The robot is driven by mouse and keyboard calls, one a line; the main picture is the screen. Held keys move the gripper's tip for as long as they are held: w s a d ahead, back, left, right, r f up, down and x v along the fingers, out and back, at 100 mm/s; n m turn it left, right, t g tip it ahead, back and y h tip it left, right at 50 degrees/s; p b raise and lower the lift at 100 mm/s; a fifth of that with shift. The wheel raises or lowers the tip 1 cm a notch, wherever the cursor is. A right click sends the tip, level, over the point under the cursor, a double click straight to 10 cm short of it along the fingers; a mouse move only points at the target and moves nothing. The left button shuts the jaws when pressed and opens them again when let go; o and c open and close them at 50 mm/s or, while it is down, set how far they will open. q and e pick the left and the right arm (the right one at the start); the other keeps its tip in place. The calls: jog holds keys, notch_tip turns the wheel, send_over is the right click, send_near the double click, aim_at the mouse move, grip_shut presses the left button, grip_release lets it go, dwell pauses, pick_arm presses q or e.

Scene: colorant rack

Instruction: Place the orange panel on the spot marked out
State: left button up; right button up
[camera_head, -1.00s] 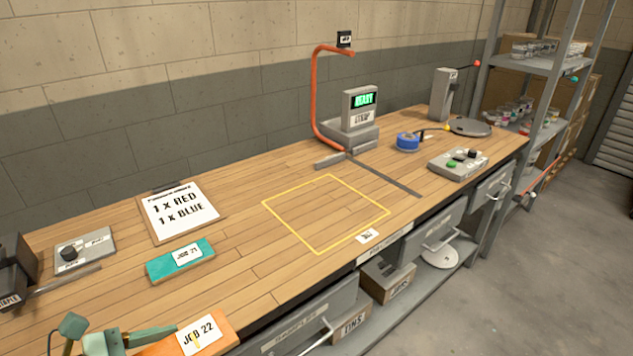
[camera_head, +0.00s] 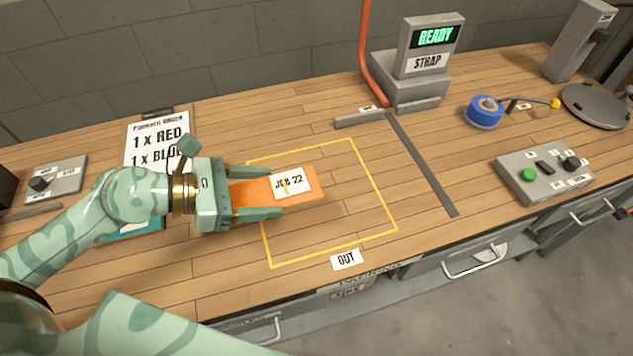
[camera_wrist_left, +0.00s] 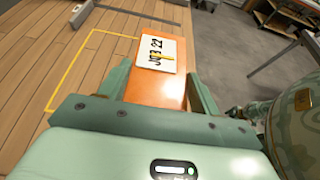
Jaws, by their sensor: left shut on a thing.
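The orange panel (camera_head: 312,184) carries a white "JOB 22" label. My left gripper (camera_head: 281,191) is shut on it, one finger along each long side. The panel reaches over the left part of the yellow outlined square (camera_head: 388,204) on the bench, by the "OUT" label (camera_head: 346,259). I cannot tell whether the panel touches the wood. In the left wrist view the panel (camera_wrist_left: 156,90) lies between the fingers, and the yellow outline (camera_wrist_left: 66,75) shows to its left. My right gripper is not in view.
A teal panel (camera_head: 135,236) lies partly hidden under my left arm. The order sheet (camera_head: 158,141) is behind it. The strap machine (camera_head: 425,65), blue tape roll (camera_head: 486,111) and button box (camera_head: 545,175) stand to the right. The right part of the square is clear.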

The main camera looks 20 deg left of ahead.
pick_arm(q)
jog(key=w+f+b, duration=0.1)
jog(key=w+f, duration=0.2)
jog(key=w, duration=0.1)
jog(key=w+d+f+b, duration=0.1)
jog(key=w+f+b, duration=0.1)
jog(key=w+f, duration=0.1)
jog(key=w+d+f+b, duration=0.1)
jog(key=w+f, duration=0.2)
jog(key=w, duration=0.2)
jog(key=shift+w+b, duration=0.2)
jog(key=shift+b, duration=0.2)
jog(key=shift+w+d+f, duration=0.1)
jog(key=shift+w+f, duration=0.1)
jog(key=f, duration=0.1)
jog(key=f+b, duration=0.1)
jog(key=f, duration=0.1)
jog(key=shift+w+f+b, duration=0.25)
jog(key=shift+f+b, duration=0.1)
jog(key=shift+b, duration=0.05)
jog(key=shift+r, duration=0.1)
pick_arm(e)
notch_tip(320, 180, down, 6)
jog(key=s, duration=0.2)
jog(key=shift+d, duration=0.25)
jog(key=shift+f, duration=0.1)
